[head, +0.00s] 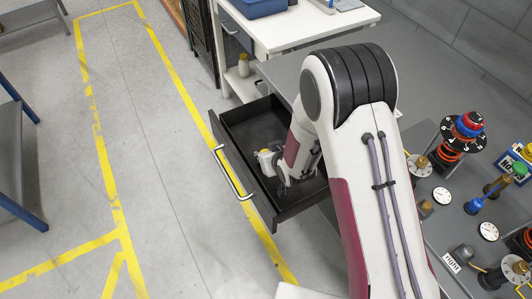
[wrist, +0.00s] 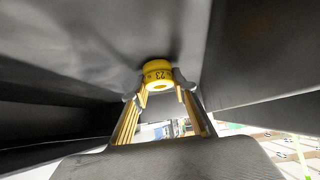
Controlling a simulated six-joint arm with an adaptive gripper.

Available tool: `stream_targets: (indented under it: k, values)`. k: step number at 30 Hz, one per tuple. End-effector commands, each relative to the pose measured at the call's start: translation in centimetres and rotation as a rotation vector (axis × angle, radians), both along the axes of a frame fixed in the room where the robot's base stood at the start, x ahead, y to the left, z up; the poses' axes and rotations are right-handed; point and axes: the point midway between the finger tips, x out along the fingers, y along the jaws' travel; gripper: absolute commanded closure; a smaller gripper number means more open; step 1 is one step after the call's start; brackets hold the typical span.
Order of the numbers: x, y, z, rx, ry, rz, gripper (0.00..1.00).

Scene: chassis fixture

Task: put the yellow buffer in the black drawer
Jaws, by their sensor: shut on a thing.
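The black drawer (head: 240,182) stands pulled open in the head view, with a silver handle on its front. My gripper (head: 284,184) reaches down into it. In the wrist view my gripper (wrist: 160,86) is shut on the yellow buffer (wrist: 158,69), a short ring-like piece with dark markings, pinched between the two fingertips. Dark drawer surfaces (wrist: 70,55) surround it in that view. I cannot tell whether the buffer touches the drawer's bottom.
A grey bench (head: 470,225) with knobs, dials and a red-and-blue stacked piece (head: 467,126) lies right of my arm. A white table (head: 290,32) with a blue bin (head: 252,7) stands behind the drawer. The floor left of the drawer is clear, with yellow lines.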

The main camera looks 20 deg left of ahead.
Motion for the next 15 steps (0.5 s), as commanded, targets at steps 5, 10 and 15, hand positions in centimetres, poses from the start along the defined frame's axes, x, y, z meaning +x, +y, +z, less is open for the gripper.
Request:
stream_targets:
  k: [5,10,15]
  values:
    - [-0.01,0.0,-0.29,-0.001,0.001,0.0,0.68]
    - [-0.01,0.0,-0.28,0.0,0.0,0.0,0.56]
    - [-0.01,0.0,-0.26,0.0,0.0,0.0,0.56]
